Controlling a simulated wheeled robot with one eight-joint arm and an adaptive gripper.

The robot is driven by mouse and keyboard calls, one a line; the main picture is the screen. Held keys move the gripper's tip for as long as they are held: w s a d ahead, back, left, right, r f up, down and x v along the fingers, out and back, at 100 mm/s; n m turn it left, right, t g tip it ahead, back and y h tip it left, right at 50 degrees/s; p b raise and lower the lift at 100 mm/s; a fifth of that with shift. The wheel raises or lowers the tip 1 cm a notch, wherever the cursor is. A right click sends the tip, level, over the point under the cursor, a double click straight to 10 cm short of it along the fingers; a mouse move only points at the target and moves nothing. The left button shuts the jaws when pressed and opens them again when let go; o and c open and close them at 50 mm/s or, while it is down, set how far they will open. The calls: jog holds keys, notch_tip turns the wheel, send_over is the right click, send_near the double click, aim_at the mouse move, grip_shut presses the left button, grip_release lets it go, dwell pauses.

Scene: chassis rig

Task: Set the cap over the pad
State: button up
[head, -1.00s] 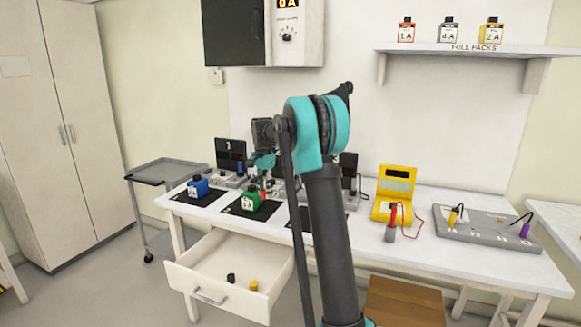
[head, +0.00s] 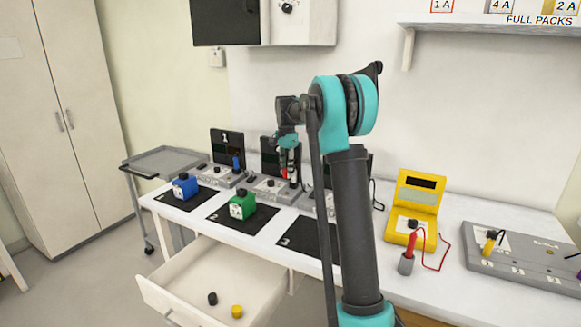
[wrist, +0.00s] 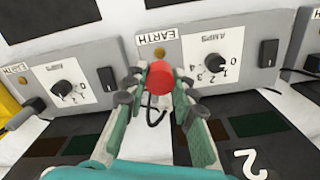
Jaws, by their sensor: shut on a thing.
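My gripper (head: 287,172) is shut on a red cap (wrist: 160,77), held in front of the middle bench unit (head: 268,186). In the wrist view the red round top sits between my fingertips (wrist: 158,88). Close beyond it on the grey panel is a small brass pad (wrist: 159,52) beside the word EARTH. I cannot tell whether the cap touches the unit. A similar brass pad (wrist: 22,81) shows on the neighbouring unit at left.
Blue (head: 185,186) and green (head: 242,204) packs stand on black mats. The drawer (head: 215,285) is open with black (head: 212,298) and yellow (head: 237,311) caps inside. A yellow meter (head: 414,208) with a red probe stands right of my arm.

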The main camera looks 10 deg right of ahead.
aim_at(287, 193)
jog(key=shift+f, duration=3.3)
jog(key=shift+f, duration=0.55)
jog(key=o, duration=0.8)
jog(key=shift+o, duration=0.2)
notch_tip(287, 193, up, 12)
